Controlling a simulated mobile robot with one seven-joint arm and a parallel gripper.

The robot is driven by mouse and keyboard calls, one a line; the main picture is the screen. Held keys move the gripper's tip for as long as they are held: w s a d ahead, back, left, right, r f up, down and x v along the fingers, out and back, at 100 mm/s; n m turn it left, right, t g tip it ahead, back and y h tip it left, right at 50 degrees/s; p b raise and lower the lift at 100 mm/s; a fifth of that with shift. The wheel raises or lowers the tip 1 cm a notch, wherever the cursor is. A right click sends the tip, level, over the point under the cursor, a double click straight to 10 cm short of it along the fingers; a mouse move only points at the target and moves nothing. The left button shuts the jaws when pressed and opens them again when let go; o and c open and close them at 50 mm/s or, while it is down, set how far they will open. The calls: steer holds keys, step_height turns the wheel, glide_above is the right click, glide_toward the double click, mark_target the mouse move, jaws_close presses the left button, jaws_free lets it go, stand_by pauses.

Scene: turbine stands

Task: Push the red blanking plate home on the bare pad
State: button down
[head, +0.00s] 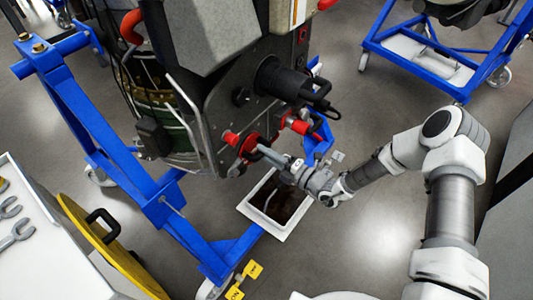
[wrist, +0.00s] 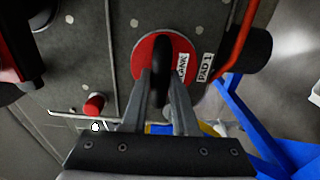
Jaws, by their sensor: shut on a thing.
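The red blanking plate (wrist: 145,50) is a round disc with a black handle (wrist: 160,72) across its middle and a white label reading BLANK. It faces the wrist camera against the dark grey casing (wrist: 110,30), beside a PAD 1 label (wrist: 205,67). My gripper (wrist: 161,85) is shut on the handle, one finger on each side. In the head view the red plate (head: 248,144) shows at the lower casing, with my gripper (head: 264,151) reaching it from the right. The pad surface is hidden behind the plate. I cannot tell whether the plate is fully flush.
A red cap (wrist: 93,104) sticks out near the plate. A black connector (head: 290,83) with a cable is above it. A white tray with dark liquid (head: 249,211) lies on the floor below. Blue stand rails (head: 95,125) run at left. A tool cart (head: 45,260) stands front left.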

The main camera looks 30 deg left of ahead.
steer(key=shift+a+r, duration=0.25)
steer(key=shift+a, duration=0.1)
steer(key=c, duration=0.8)
jaws_free()
steer(key=shift+a+f, duration=0.15)
steer(key=o, duration=0.8)
steer(key=shift+d+f, duration=0.1)
steer(key=shift+d, duration=0.15)
steer(key=shift+d, duration=0.25)
steer(key=s+d+p, duration=0.1)
steer(key=d+p, duration=0.1)
steer(key=d, duration=0.4)
steer(key=shift+s+d, duration=0.15)
steer(key=shift+d, duration=0.05)
